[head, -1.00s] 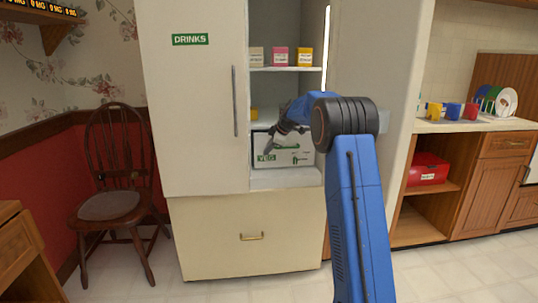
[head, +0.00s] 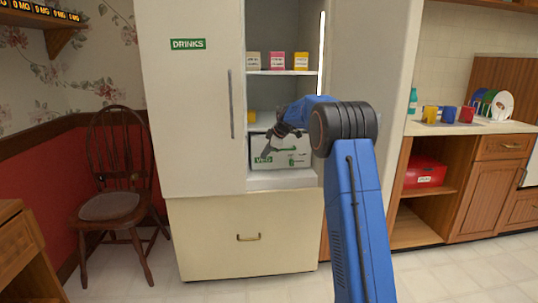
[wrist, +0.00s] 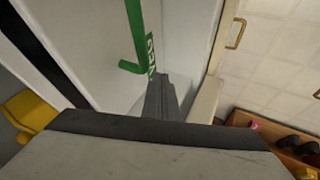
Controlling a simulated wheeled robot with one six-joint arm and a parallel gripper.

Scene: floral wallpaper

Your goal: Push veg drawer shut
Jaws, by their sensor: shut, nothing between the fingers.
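The veg drawer (head: 294,159) is a white box front with a green VEG label, low inside the open right side of the fridge. How far it stands out is hard to tell. My gripper (head: 267,154) is shut and empty, at the upper left of the drawer front in the head view and hiding part of it. In the wrist view the shut fingers (wrist: 161,92) are close to the pale drawer front (wrist: 95,45), beside its green handle (wrist: 134,35) and lettering. I cannot tell whether they touch it.
The left fridge door (head: 195,100), marked DRINKS, and the lower drawer (head: 225,230) are shut. Small cartons (head: 276,61) stand on the shelf above. A wooden chair (head: 112,205) is at the left and a counter (head: 465,128) at the right. The tiled floor between is clear.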

